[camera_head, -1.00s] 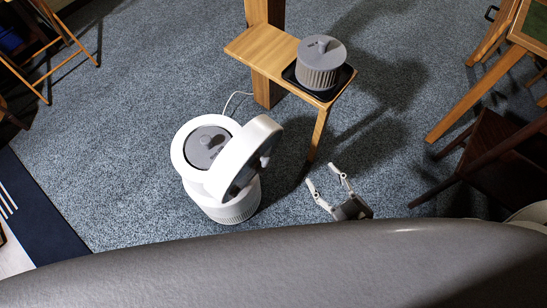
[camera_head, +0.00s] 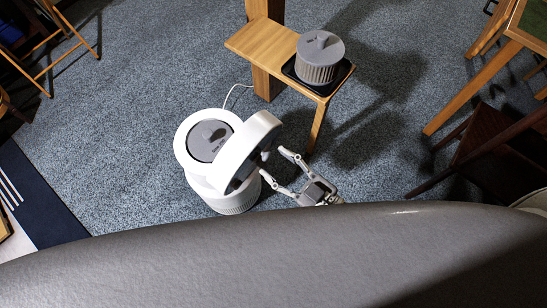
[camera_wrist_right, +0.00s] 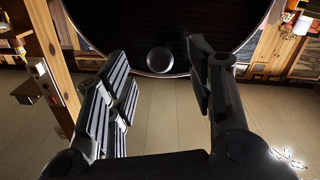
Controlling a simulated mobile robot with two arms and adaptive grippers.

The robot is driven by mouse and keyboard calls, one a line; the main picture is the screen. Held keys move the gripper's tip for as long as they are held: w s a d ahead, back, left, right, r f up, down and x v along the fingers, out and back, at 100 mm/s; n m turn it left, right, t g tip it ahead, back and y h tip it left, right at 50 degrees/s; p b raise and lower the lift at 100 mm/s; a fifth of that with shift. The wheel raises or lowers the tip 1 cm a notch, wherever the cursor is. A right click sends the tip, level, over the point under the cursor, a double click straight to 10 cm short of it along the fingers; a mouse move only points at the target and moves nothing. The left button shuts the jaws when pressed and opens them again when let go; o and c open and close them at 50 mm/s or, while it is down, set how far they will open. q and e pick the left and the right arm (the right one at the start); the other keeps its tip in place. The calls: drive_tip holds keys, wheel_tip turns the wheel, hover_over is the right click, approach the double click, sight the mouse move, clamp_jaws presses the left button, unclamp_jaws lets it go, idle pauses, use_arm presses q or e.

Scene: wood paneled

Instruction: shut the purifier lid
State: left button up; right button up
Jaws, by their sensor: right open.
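The white purifier (camera_head: 234,201) stands on the carpet with a grey filter (camera_head: 208,141) seated in its round top. Its white ring-shaped lid (camera_head: 238,152) is tilted up on the right side of the body. My right gripper (camera_head: 274,170) is open, just right of the lid's underside, with the fingers pointing at it. In the right wrist view the dark round underside of the lid (camera_wrist_right: 158,30) with a small knob is ahead of the open fingers (camera_wrist_right: 158,95). I cannot tell whether a finger touches the lid. The left gripper is not in view.
A small wooden table (camera_head: 262,43) behind holds a black tray (camera_head: 335,86) with a grey ribbed filter (camera_head: 318,60). A white cord (camera_head: 232,92) runs behind the purifier. Wooden furniture (camera_head: 490,75) stands at right. Carpet left of the purifier is clear.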

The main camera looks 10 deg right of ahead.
drive_tip(key=shift+x, duration=0.95)
clamp_jaws()
